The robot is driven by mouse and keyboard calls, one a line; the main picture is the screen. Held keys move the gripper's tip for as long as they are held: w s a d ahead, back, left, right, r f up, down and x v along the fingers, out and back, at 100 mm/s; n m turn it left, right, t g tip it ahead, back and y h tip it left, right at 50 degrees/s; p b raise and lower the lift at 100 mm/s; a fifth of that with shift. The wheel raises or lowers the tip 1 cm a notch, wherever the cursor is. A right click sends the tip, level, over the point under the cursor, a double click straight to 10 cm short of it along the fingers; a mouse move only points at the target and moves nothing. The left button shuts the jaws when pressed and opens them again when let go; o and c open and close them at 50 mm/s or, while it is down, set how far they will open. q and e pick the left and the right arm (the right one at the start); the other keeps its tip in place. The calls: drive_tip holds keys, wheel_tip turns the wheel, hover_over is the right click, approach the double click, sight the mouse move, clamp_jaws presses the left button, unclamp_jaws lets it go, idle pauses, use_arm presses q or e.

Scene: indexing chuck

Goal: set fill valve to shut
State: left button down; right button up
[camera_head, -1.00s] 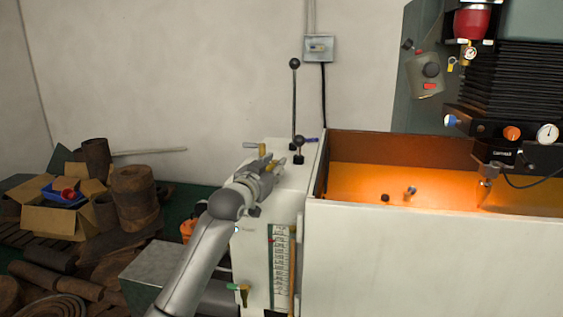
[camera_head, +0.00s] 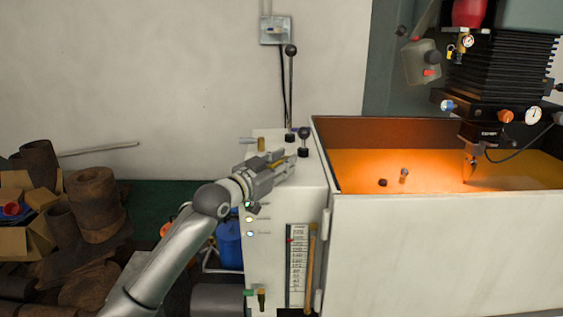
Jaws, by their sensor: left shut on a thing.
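My left gripper (camera_head: 282,166) reaches in from the left over the top of the white cabinet. Its fingers are shut on a small valve handle there, which they mostly hide, so its angle cannot be told. A brass valve with a grey lever (camera_head: 261,143) stands just behind the gripper, its lever pointing left. A brass valve with a green handle (camera_head: 260,294) sits low on the cabinet front. No readable label shows which one is the fill valve. My right gripper is not in view.
A tall black-knobbed lever (camera_head: 291,85) and a short one (camera_head: 304,134) rise close behind and beside the gripper. The open white tank (camera_head: 440,245) with orange-lit insides stands at right. Rusty pipe pieces (camera_head: 95,200) and a cardboard box (camera_head: 32,235) lie at left.

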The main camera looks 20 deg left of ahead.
use_arm(q)
drive_tip(key=shift+a+r, duration=0.1)
drive_tip(key=shift+a, duration=0.05)
drive_tip(key=c, duration=1.5)
unclamp_jaws()
drive_tip(key=shift+o, duration=0.6)
drive_tip(key=shift+w+a, duration=0.1)
drive_tip(key=shift+s, duration=0.45)
drive_tip(key=v, duration=1.1)
drive_tip(key=shift+a, duration=0.15)
